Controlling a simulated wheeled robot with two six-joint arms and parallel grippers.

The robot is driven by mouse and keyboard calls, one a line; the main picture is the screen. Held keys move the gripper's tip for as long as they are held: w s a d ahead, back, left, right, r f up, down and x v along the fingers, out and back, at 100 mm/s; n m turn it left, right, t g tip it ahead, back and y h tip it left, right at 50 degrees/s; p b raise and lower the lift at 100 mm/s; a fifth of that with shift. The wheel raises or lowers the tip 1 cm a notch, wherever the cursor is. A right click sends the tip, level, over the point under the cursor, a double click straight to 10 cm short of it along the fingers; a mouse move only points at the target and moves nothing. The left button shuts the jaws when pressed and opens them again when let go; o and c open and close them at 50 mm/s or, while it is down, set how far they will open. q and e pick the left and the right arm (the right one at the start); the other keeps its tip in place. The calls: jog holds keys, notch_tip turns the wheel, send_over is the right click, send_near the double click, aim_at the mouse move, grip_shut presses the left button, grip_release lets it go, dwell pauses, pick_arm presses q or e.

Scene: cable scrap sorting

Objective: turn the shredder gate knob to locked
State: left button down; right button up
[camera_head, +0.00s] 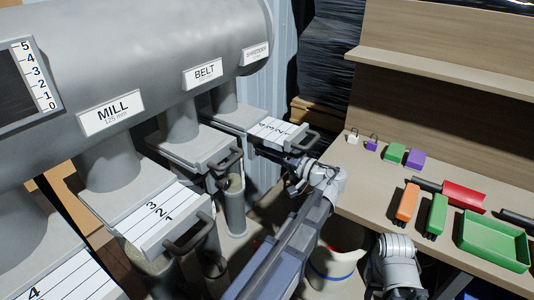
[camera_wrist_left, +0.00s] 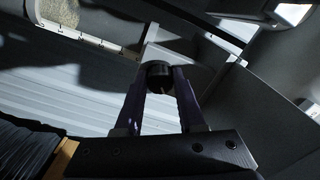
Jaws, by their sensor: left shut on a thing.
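The shredder gate (camera_head: 275,131) is a pale slide plate with a number scale and a dark handle (camera_head: 306,141), under the SHREDDER label (camera_head: 256,54) in the head view. My left gripper (camera_head: 297,183) is just below and in front of this gate. In the left wrist view my left gripper (camera_wrist_left: 160,86) has its two dark fingers shut on a round black knob (camera_wrist_left: 158,71), beside a light metal plate. The knob's pointer and any lock markings cannot be made out. My right gripper is not in view.
The MILL gate (camera_head: 160,218) and BELT gate (camera_head: 200,149) stand to the left with protruding handles. A white bucket (camera_head: 332,268) stands below.

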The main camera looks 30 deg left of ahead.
pick_arm(q)
jog(key=shift+m, duration=4.1)
jog(key=c, duration=0.5)
grip_release()
jog(key=shift+d, duration=0.1)
jog(key=d, duration=0.7)
jog(key=shift+s+d, duration=0.3)
jog(key=shift+d, duration=0.05)
